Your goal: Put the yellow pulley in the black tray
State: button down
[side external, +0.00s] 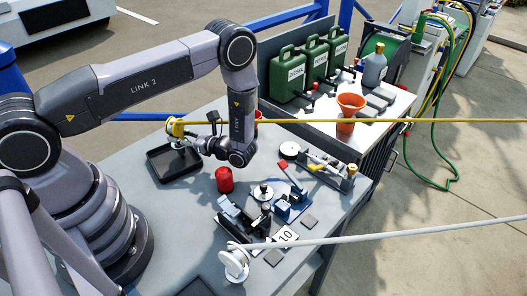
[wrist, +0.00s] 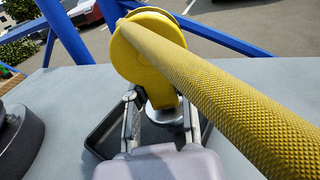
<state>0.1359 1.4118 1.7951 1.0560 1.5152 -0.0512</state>
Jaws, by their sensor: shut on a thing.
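The yellow pulley (side external: 174,128) is held in my gripper (side external: 190,143) above the black tray (side external: 153,168) in the side view. In the wrist view the pulley (wrist: 137,48) stands up between the fingers of my gripper (wrist: 160,112), which are shut on its lower part with a grey round base. The black tray (wrist: 103,137) shows behind and below the fingers. Whether the base touches the tray floor I cannot tell. A thick yellow rope (wrist: 235,105) runs from the pulley toward the camera. In the side view the rope (side external: 380,120) stretches to the right edge.
A red can (side external: 224,180) stands right of the tray. Blue-handled clamps (side external: 283,210) and a white pulley (side external: 234,264) with a white rope (side external: 400,233) sit nearer the front. Green canisters (side external: 287,77) and an orange funnel (side external: 350,108) stand at the back.

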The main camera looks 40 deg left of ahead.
jog(key=shift+f, duration=0.15)
jog(key=c, duration=0.9)
grip_release()
